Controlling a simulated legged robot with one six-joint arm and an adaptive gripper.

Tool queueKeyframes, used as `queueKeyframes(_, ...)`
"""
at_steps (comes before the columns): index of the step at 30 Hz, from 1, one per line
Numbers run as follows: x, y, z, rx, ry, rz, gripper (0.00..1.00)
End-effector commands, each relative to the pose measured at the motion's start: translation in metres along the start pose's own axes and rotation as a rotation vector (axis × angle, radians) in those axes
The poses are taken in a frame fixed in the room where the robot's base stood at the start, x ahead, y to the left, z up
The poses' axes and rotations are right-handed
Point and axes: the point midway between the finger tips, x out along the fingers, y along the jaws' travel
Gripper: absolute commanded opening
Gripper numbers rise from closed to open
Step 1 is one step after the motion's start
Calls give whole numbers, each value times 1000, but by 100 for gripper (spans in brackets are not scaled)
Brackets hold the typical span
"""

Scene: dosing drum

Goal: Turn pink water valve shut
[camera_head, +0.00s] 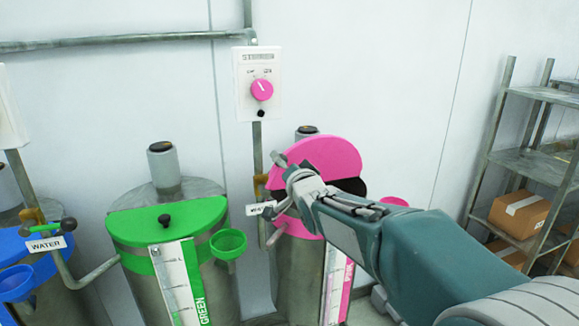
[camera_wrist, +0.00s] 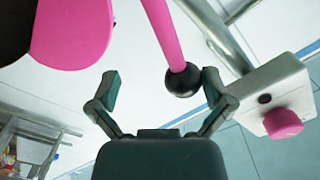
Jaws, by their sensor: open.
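The pink water valve's handle is a pink lever (camera_wrist: 165,35) ending in a black ball (camera_wrist: 183,80) in the wrist view. My gripper (camera_wrist: 160,82) is open there, and the ball shows between the fingertips, close to the right one; whether they touch I cannot tell. In the head view my gripper (camera_head: 272,184) is in front of the pink drum (camera_head: 298,275), beside the small water label (camera_head: 262,208). It hides most of the valve there; a pink bit (camera_head: 276,235) shows just below it.
The pink lid (camera_head: 320,152) is partly open over a dark gap. A stirrer box (camera_head: 258,82) with a pink knob hangs on the wall above. A green drum (camera_head: 175,275) stands left, and a shelf (camera_head: 530,160) with boxes stands right. A vertical pipe (camera_head: 257,150) runs behind the gripper.

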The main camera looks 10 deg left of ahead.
Motion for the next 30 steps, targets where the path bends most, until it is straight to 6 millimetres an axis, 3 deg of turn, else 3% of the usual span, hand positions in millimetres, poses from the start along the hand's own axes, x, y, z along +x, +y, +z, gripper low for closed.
queueKeyframes(30,0,44,2,0,-1,2,100)
